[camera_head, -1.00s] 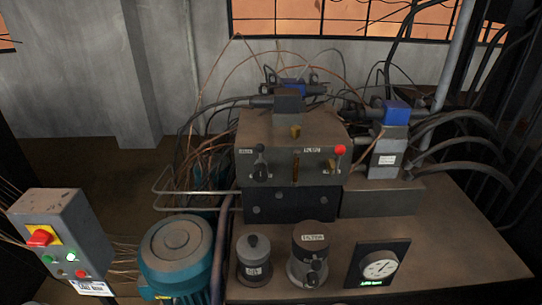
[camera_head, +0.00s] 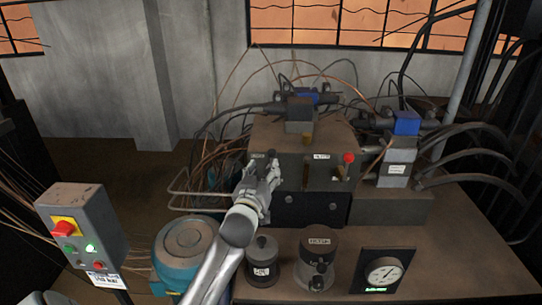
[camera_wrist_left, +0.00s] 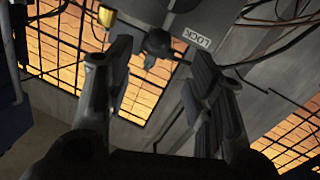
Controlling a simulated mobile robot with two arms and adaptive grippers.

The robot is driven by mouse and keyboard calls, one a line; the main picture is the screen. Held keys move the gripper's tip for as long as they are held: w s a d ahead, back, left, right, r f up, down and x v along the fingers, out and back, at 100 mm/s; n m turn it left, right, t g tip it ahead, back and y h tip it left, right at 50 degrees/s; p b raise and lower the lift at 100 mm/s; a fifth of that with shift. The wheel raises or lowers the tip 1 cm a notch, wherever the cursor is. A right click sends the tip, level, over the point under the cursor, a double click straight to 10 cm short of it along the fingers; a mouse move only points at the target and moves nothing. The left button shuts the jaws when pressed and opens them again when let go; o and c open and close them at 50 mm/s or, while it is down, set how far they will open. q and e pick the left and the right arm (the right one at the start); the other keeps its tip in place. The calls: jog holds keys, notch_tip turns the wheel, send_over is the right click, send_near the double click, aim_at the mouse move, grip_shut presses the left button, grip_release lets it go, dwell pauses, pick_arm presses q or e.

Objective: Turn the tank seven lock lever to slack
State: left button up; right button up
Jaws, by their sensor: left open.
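The lock lever has a black knob (camera_wrist_left: 160,42) beside a white label reading LOCK (camera_wrist_left: 197,38) in the left wrist view. It is on the left part of the brown valve block's front (camera_head: 313,178). In the head view my left gripper covers most of the lever. My left gripper (camera_head: 265,174) is open, at the block's left front. In the wrist view its two fingers (camera_wrist_left: 155,80) are apart, with the knob showing beyond the gap between them. I cannot tell whether they touch it.
A red-knobbed lever (camera_head: 348,158) is on the block's right side. Below stand a teal motor (camera_head: 185,250), two dark canisters (camera_head: 262,262), (camera_head: 317,262) and a gauge (camera_head: 384,274). A control box (camera_head: 85,228) is at left. Loose cables and a bent rail surround the block's left side.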

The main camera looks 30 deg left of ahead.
aim_at(271, 156)
pick_arm(q)
jog(key=p+x, duration=0.1)
jog(key=x, duration=0.7)
jog(key=shift+w+a+f+p, duration=0.1)
jog(key=shift+w+f+p, duration=0.05)
jog(key=shift+p, duration=0.2)
jog(key=shift+c, duration=0.5)
grip_shut()
